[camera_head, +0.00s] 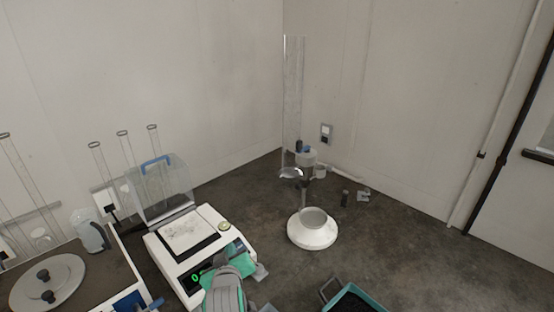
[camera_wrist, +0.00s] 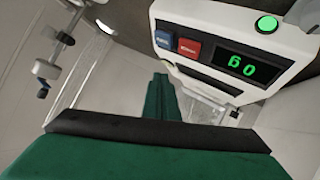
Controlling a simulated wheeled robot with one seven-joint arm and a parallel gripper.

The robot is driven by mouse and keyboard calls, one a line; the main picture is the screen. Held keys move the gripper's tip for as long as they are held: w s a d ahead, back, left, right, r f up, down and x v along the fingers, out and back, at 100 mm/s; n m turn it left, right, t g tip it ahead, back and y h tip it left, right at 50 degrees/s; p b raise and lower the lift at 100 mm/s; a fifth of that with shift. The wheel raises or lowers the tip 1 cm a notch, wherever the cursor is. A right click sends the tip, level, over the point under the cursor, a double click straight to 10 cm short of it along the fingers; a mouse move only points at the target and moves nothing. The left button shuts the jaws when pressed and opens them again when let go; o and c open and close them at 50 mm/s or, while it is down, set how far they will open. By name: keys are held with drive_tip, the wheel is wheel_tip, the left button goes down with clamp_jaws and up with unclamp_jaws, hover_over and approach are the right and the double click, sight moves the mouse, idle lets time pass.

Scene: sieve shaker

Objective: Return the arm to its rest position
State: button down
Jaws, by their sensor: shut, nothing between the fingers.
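My gripper (camera_wrist: 161,82) shows in the wrist view as dark green fingers closed together beyond a black-edged green body, with nothing held. It appears to be in front of the panel of a white machine (camera_wrist: 210,30). That panel has a blue button (camera_wrist: 164,39), a red button (camera_wrist: 189,48), a lit green button (camera_wrist: 266,24) and a green display (camera_wrist: 248,66). In the head view my grey and teal arm rises at the bottom centre. It covers part of the front of the white machine (camera_head: 160,262); my fingertips are hard to make out there.
A clear cover with a blue handle (camera_head: 155,160) stands behind the machine. A bench with a round metal lid (camera_head: 60,272) is at left, near glass cylinders. A white-based stand (camera_head: 312,236) stands right of my arm, and a teal tray (camera_head: 372,294) sits at the bottom. Open surface lies at right.

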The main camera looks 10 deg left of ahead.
drive_tip(key=shift+m+t+h, duration=0.4)
drive_tip(key=shift+m, duration=0.5)
drive_tip(key=s+d+f, duration=0.2)
drive_tip(key=f, duration=0.1)
drive_tip(key=s+d+f, duration=0.3)
drive_tip(key=f, duration=0.1)
drive_tip(key=s+d+f, duration=0.2)
drive_tip(key=f, duration=0.2)
drive_tip(key=shift+s+d, duration=0.25)
drive_tip(key=shift+s, duration=0.05)
drive_tip(key=s+d+f+m+h, duration=0.1)
drive_tip(key=s+d+f, duration=0.15)
drive_tip(key=s, duration=0.55)
drive_tip(key=s+d+f+m+t, duration=0.1)
drive_tip(key=s+d+f, duration=0.1)
drive_tip(key=s+d, duration=0.35)
drive_tip(key=s+d+f+m+h, duration=0.1)
drive_tip(key=s+d+f+m, duration=0.1)
drive_tip(key=s, duration=0.7)
drive_tip(key=s+d+r+m, duration=0.1)
drive_tip(key=s+r, duration=0.1)
drive_tip(key=s, duration=0.4)
drive_tip(key=s+d+r+m+t, duration=0.1)
drive_tip(key=s+d+r, duration=0.1)
drive_tip(key=s, duration=0.5)
drive_tip(key=shift+r+h, duration=0.4)
drive_tip(key=shift+r, duration=0.45)
